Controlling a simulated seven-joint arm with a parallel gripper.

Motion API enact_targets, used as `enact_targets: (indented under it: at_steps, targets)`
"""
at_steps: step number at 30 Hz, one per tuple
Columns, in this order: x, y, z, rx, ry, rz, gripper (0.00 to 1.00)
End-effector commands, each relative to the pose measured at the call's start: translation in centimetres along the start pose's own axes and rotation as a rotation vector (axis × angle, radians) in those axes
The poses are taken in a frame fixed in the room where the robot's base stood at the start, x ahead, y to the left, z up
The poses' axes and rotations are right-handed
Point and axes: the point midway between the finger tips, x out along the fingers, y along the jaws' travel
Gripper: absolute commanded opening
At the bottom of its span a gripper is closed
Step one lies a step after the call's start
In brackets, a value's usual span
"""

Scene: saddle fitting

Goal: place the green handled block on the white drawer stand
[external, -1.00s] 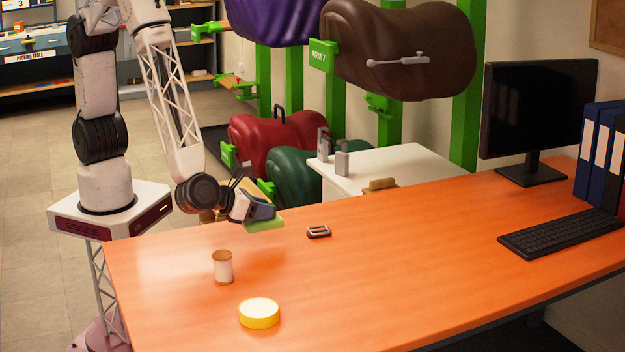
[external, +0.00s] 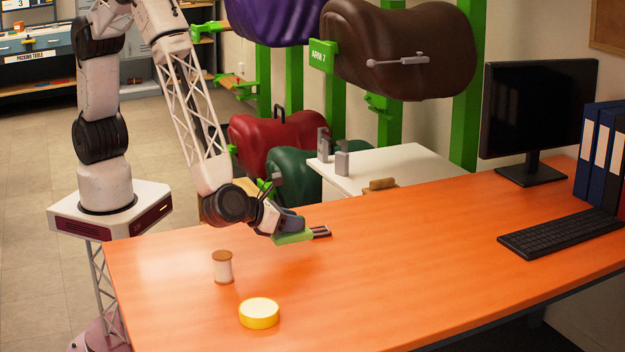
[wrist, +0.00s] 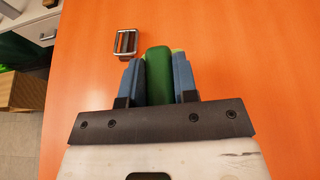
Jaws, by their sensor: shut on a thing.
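The green handled block (external: 292,238) is held by my gripper (external: 290,226) over the orange table, close to its back edge. In the wrist view the green block (wrist: 158,75) sits between the two blue fingers of my gripper (wrist: 158,80), which are shut on it. Whether it touches the table cannot be told. The white drawer stand (external: 400,170) is behind the table, right of my gripper in the external view. A corner of the stand, with a drawer handle, shows at the top left of the wrist view (wrist: 38,22).
A small metal buckle (external: 321,232) lies just beyond the block. A thread spool (external: 223,267) and a yellow round tin (external: 259,313) stand in front. A keyboard (external: 560,231) lies at right; mid-table is clear.

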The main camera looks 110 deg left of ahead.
Motion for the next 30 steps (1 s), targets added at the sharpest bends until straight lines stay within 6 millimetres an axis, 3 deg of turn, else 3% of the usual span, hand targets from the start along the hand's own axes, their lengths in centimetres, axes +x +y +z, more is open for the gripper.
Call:
enact_targets:
  at_steps: [12, 30]
  targets:
    - [2.9, -4.9, 0.6, 0.0, 0.0, 0.0, 0.03]
    - [3.5, -5.8, 0.8, -0.001, -0.001, 0.0, 0.03]
